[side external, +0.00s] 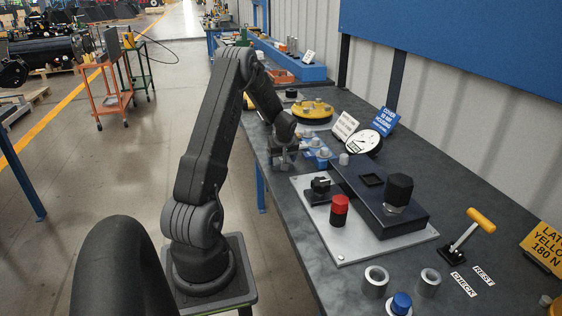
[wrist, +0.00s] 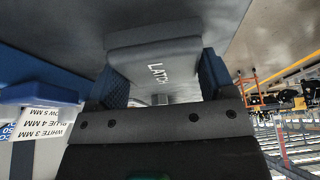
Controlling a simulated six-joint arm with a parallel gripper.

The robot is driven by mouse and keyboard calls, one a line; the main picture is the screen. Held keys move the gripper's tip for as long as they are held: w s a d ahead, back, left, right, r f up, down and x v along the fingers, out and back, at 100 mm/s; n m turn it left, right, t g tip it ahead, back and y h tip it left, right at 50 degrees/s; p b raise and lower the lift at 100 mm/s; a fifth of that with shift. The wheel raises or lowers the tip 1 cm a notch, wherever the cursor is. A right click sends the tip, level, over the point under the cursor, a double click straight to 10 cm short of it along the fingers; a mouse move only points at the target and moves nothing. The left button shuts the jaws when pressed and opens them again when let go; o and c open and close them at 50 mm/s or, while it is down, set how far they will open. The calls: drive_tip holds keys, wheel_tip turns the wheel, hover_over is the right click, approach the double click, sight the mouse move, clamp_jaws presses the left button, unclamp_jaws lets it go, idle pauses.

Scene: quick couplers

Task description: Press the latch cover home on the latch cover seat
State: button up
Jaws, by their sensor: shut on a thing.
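In the wrist view, a grey block lettered "LATCH", the latch cover (wrist: 152,62), sits between the two blue fingers of my gripper (wrist: 160,82), which is shut on it. In the side view, my gripper (side external: 287,155) is low over the near table edge, left of the base plate; the cover cannot be made out there. A black block (side external: 405,222) on the grey base plate (side external: 345,245) has a dark square recess (side external: 371,179) in its top, which looks like the latch cover seat. My gripper is apart from it. The wrist view does not show the recess.
A blue tray (side external: 318,153), a gauge (side external: 362,143) and a yellow disc (side external: 310,112) lie behind. A yellow-handled lever (side external: 466,233) stands at right.

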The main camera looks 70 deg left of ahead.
sight(281, 159)
wheel_tip(281, 159, up, 10)
drive_tip(key=shift+r, duration=0.1)
idle(0.4)
